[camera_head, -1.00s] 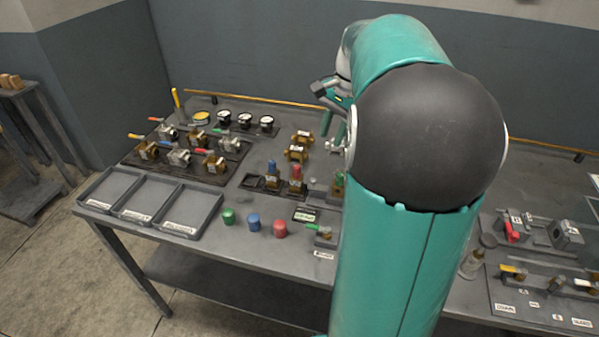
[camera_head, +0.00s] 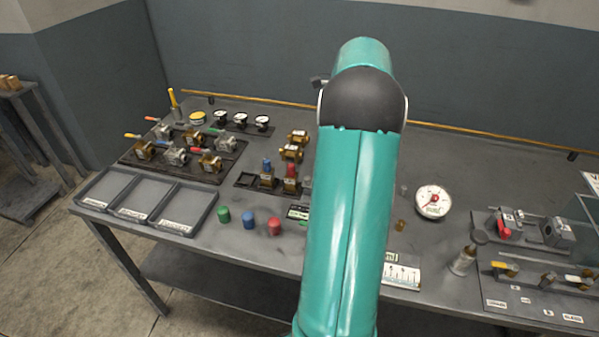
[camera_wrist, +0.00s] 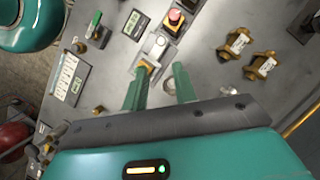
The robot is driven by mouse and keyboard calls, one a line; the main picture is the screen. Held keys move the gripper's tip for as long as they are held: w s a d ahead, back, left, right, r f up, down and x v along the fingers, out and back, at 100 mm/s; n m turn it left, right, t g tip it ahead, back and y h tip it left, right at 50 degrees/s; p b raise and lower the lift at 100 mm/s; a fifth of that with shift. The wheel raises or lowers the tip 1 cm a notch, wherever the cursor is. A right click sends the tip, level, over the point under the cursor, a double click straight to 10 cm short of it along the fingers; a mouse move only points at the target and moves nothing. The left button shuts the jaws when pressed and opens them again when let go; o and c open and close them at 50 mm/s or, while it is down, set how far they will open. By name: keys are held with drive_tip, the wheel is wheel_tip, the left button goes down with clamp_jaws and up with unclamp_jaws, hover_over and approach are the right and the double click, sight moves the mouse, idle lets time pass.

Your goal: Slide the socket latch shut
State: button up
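My gripper (camera_wrist: 161,72) shows in the wrist view with its two green fingers apart and nothing clearly held between them. A grey socket block (camera_wrist: 155,46) with a pale round part lies just beyond the fingertips. A small brass-yellow piece (camera_wrist: 146,66) sits at the left fingertip; I cannot tell whether they touch. Which part is the latch, and how far it is slid, is too small to tell. A socket with a red top (camera_wrist: 174,17) stands farther along the same row. In the head view the red-topped socket (camera_head: 290,177) and blue-topped socket (camera_head: 267,174) show; my arm hides the gripper.
Two brass fittings (camera_wrist: 236,44) lie right of the gripper in the wrist view. A green-handled valve (camera_wrist: 93,26) and a label card (camera_wrist: 68,77) lie left. In the head view, a dial gauge (camera_head: 433,201) stands right of my arm, and grey trays (camera_head: 146,200) stand left.

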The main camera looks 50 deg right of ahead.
sight(307, 177)
drive_tip(key=x, duration=1.4)
drive_tip(key=shift+w, duration=0.1)
